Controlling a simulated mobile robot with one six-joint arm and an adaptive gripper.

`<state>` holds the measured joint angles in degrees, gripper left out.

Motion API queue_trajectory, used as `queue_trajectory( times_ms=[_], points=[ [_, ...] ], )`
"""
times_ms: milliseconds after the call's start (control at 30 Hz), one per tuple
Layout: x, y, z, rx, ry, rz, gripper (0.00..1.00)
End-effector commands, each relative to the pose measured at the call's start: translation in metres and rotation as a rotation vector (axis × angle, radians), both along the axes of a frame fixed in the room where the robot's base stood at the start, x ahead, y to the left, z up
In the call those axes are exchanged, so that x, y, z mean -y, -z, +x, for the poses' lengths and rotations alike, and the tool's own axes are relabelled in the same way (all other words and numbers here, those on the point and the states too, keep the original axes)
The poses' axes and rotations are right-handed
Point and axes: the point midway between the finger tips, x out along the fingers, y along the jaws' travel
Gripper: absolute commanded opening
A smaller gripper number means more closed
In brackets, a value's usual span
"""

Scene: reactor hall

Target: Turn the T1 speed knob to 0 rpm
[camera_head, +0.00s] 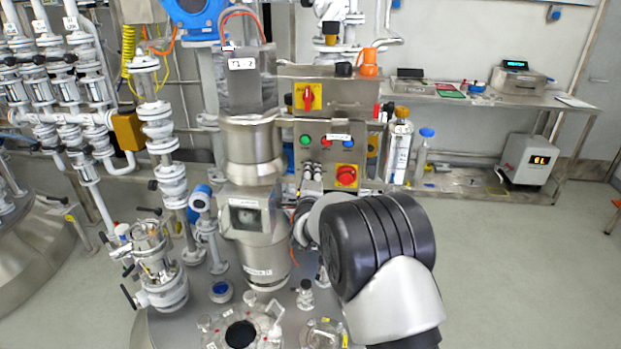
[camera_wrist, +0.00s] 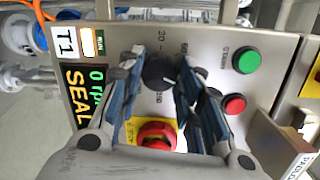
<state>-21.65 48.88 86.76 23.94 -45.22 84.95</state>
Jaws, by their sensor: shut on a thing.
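In the wrist view, the black round T1 speed knob (camera_wrist: 158,73) sits on a steel control panel (camera_wrist: 205,48). My gripper (camera_wrist: 160,68) has its two blue-grey fingers on either side of the knob, shut on it. Scale marks such as 20 and 60 show around the knob, partly covered. The T1 label (camera_wrist: 64,40) is on the panel's edge, above a dark display (camera_wrist: 84,98) with a green "0 rp…" line, its end hidden by a finger, and "SEAL" in yellow. In the head view my arm hides the gripper and knob.
A green button (camera_wrist: 246,60) and a red button (camera_wrist: 234,104) sit right of the fingers. A red emergency stop (camera_wrist: 157,134) on yellow is close below the knob, partly behind my gripper.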

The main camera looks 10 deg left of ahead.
Motion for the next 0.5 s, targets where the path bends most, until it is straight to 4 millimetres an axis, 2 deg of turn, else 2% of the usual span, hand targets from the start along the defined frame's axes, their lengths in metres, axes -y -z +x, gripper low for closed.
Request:
queue_trajectory(
  times_ms=[500],
  points=[
    [-0.0018, -0.0021, -0.0002, -0.018, -0.001, -0.490, 0.09]
  ],
)
